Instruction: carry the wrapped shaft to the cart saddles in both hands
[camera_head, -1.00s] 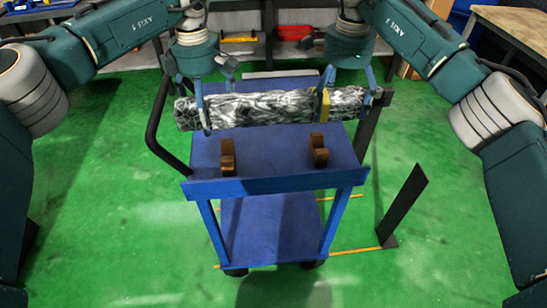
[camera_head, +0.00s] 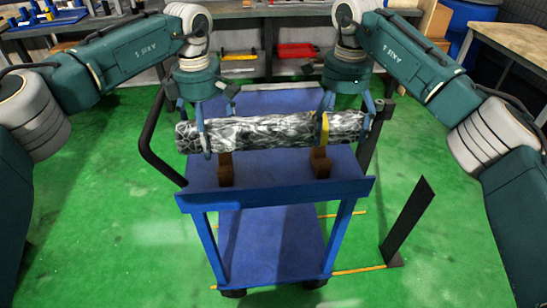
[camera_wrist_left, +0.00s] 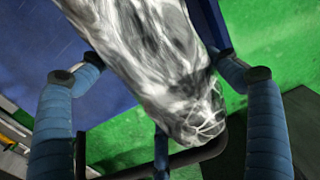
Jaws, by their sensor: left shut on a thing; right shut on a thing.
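The wrapped shaft (camera_head: 265,132) is a long cylinder in crinkled silver-grey wrap with a yellow band (camera_head: 323,130) near its right end. It lies level across the blue cart (camera_head: 270,171). My left gripper (camera_head: 206,138) is shut on it near its left end, and my right gripper (camera_head: 347,125) near its right end. Two brown saddles (camera_head: 225,168) (camera_head: 320,163) stand on the cart top, their upper parts hidden by the shaft. I cannot tell whether the shaft touches them. In the left wrist view the shaft (camera_wrist_left: 150,60) runs between the padded fingers (camera_wrist_left: 160,90).
The cart has a black handle (camera_head: 152,140) on its left. A dark upright plate (camera_head: 408,222) stands on the floor at the right. A workbench (camera_head: 270,12) with red and yellow bins is behind. Green floor is open on the left.

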